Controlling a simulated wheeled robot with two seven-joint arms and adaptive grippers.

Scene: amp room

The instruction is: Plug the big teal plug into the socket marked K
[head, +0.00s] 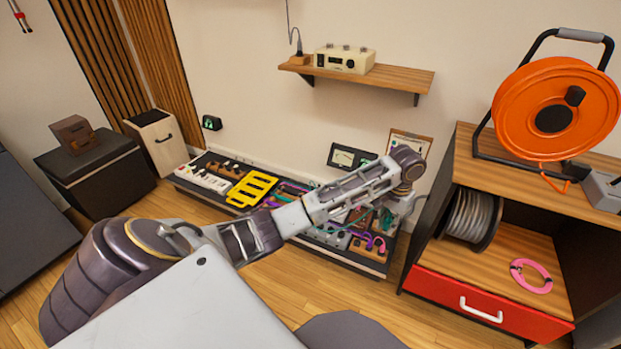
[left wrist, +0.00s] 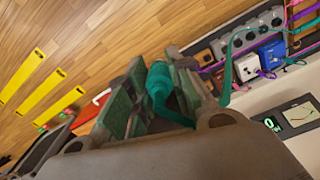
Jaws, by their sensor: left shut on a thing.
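In the left wrist view, my left gripper (left wrist: 157,92) is shut on the teal plug (left wrist: 158,82). The plug sits between its two green-grey finger pads, and part of it is hidden by them. A teal cable (left wrist: 228,68) shows to the right of the fingers. In the head view my left arm reaches over the pedalboard (head: 345,258) towards its right end, and the held plug cannot be made out there. No socket letter is readable in either view, so I cannot tell which socket is K. My right gripper is in neither view.
Several pedals and loose coloured cables crowd the board, with a yellow slotted piece (head: 251,188) towards its left. A meter panel (head: 351,158) is at the wall behind. A wooden cabinet (head: 497,168) with an orange cable reel (head: 520,95) stands close on the right.

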